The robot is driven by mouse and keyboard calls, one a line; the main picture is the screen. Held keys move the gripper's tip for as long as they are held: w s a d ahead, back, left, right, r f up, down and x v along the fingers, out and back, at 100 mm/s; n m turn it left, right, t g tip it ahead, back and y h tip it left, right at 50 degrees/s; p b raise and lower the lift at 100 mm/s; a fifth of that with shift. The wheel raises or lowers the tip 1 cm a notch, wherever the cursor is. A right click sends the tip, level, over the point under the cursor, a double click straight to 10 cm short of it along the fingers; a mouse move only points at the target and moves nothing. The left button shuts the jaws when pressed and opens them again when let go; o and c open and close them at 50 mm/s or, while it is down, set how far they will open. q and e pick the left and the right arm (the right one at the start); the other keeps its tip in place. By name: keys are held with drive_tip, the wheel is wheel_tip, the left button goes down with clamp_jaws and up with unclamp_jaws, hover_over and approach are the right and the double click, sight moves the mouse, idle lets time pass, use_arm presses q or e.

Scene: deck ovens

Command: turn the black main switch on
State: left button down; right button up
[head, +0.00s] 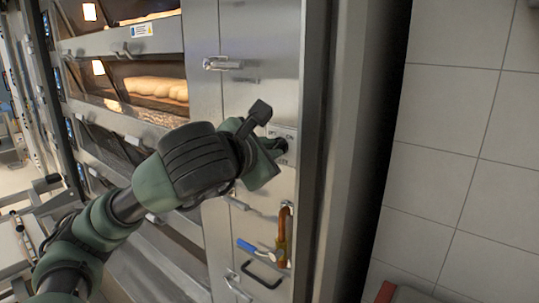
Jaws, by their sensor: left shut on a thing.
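The black main switch (283,146) is on a light plate (287,132) with small lettering, "ON" legible, on the steel side panel of the oven. My left gripper (276,151) is at the plate and shut on the switch. My green and black wrist and fingers hide most of the switch, so I cannot tell which way it is turned. My right gripper is not in view.
Below the switch are a copper pipe (284,236), a blue valve lever (247,246) and a black handle (262,281). A metal latch (221,64) sticks out above. Oven decks with loaves (158,89) stand at left. A tiled wall (450,110) is at right.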

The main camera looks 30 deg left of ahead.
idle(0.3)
use_arm(q)
drive_tip(key=c, duration=1.5)
unclamp_jaws()
drive_tip(key=shift+o, duration=0.2)
drive_tip(key=b+v, duration=0.1)
drive_tip(key=v, duration=0.6)
drive_tip(key=shift+s+d+b, duration=0.2)
drive_tip(key=shift+s+b, duration=0.2)
